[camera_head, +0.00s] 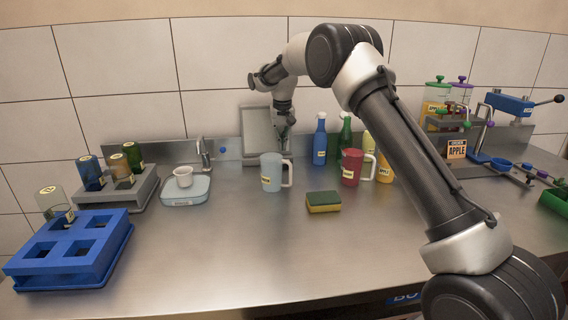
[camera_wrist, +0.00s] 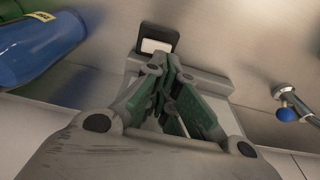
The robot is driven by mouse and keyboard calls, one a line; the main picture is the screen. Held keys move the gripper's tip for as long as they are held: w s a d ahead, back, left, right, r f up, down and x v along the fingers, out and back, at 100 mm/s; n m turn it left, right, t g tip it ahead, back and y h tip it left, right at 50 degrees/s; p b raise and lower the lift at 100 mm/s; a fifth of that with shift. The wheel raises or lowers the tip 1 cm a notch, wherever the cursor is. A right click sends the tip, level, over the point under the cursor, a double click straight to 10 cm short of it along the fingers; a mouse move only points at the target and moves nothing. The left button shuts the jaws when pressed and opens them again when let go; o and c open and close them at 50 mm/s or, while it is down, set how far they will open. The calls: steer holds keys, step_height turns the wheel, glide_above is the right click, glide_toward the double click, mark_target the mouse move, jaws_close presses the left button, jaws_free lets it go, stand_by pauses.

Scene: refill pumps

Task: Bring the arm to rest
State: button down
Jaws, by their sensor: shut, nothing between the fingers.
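My gripper (camera_head: 283,133) hangs at the back middle of the steel counter, in front of a grey upright panel (camera_head: 257,126) and above the counter. My arm reaches to it from the lower right. In the wrist view my gripper (camera_wrist: 172,72) has its green-padded fingers together with nothing between them. The fingers point towards a grey base with a black-framed white plate (camera_wrist: 155,46); I cannot tell whether they touch it.
A light blue mug (camera_head: 271,173) stands just in front of the gripper. A blue bottle (camera_head: 320,142) and a red mug (camera_head: 351,166) stand to its right. A sponge (camera_head: 323,201) lies nearer. A tap (camera_head: 204,153) is at left. The front middle of the counter is clear.

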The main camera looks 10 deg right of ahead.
steer(key=shift+r, duration=0.85)
steer(key=shift+f+n, duration=0.15)
steer(key=shift+n, duration=0.15)
steer(key=shift+n+g, duration=0.4)
steer(key=shift+g, duration=0.2)
steer(key=s+f, duration=0.2)
steer(key=s+d+f, duration=0.1)
steer(key=f, duration=0.1)
steer(key=shift+s+f, duration=0.15)
steer(key=shift+s, duration=0.2)
steer(key=s, duration=0.1)
steer(key=s+d, duration=0.1)
steer(key=s, duration=0.1)
steer(key=shift+d, duration=0.15)
steer(key=s+d+r+t, duration=0.1)
steer(key=s+d+r, duration=0.4)
steer(key=s, duration=1)
steer(key=s+d+r+m+t, duration=0.1)
steer(key=s+d+r, duration=0.5)
steer(key=s, duration=0.9)
steer(key=s+d+r+t, duration=0.1)
steer(key=s+d+r, duration=0.4)
steer(key=s+d, duration=0.5)
steer(key=shift+s+d+r+t, duration=0.2)
steer(key=shift+s+t, duration=0.2)
steer(key=shift+s, duration=2.4)
